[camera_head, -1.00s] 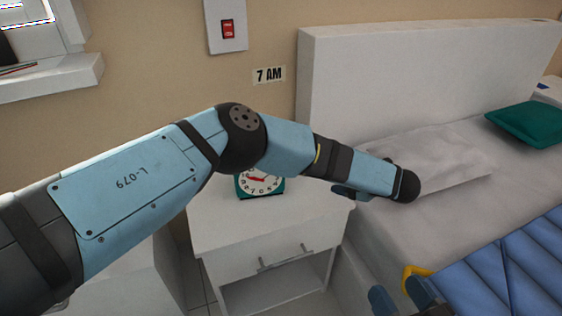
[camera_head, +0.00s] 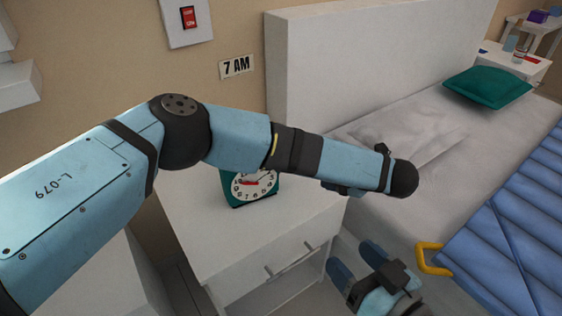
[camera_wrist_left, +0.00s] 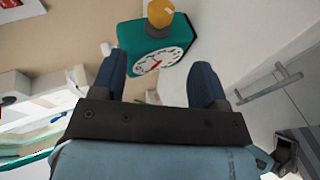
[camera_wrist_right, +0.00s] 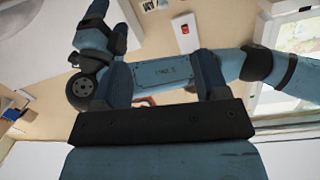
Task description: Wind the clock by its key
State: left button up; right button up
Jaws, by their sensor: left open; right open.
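A teal clock (camera_head: 256,186) with a white face and a red hand stands on the white nightstand (camera_head: 195,222), partly behind my left forearm. In the left wrist view the clock (camera_wrist_left: 130,36) is just beyond the fingertips, with a rounded yellow-orange piece (camera_wrist_left: 160,12) at its top edge. I cannot tell whether that piece is the key. My left gripper (camera_wrist_left: 158,66) is open and empty, facing the clock but apart from it. My right gripper (camera_head: 356,259) is open and empty, low in front of the bed, right of the nightstand.
A bed with a teal pillow (camera_head: 487,88) and a blue quilt (camera_head: 515,225) is on the right. A yellow handle-like piece (camera_head: 432,259) is beside the quilt. A "7 AM" sign (camera_head: 237,67) and a red switch (camera_head: 188,17) are on the wall. The nightstand drawer is shut.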

pick_arm(q)
jog(key=b+x, duration=0.5)
jog(key=x, duration=0.7)
jog(key=shift+f, duration=0.15)
jog(key=shift+w+a+f, duration=0.15)
jog(key=shift+w+a, duration=0.25)
pick_arm(e)
jog(key=shift+w+d+r+n+t+y, duration=0.3)
jog(key=shift+w+d+n+t, duration=0.3)
jog(key=shift+n, duration=0.4)
jog(key=shift+w+d+r+n+t+y, duration=0.35)
jog(key=shift+w+n, duration=0.35)
jog(key=shift+n, duration=0.3)
jog(key=shift+f, duration=0.1)
pick_arm(q)
jog(key=c, duration=0.9)
pick_arm(e)
jog(key=shift+w+f+h, duration=0.15)
jog(key=shift+f+h, duration=0.1)
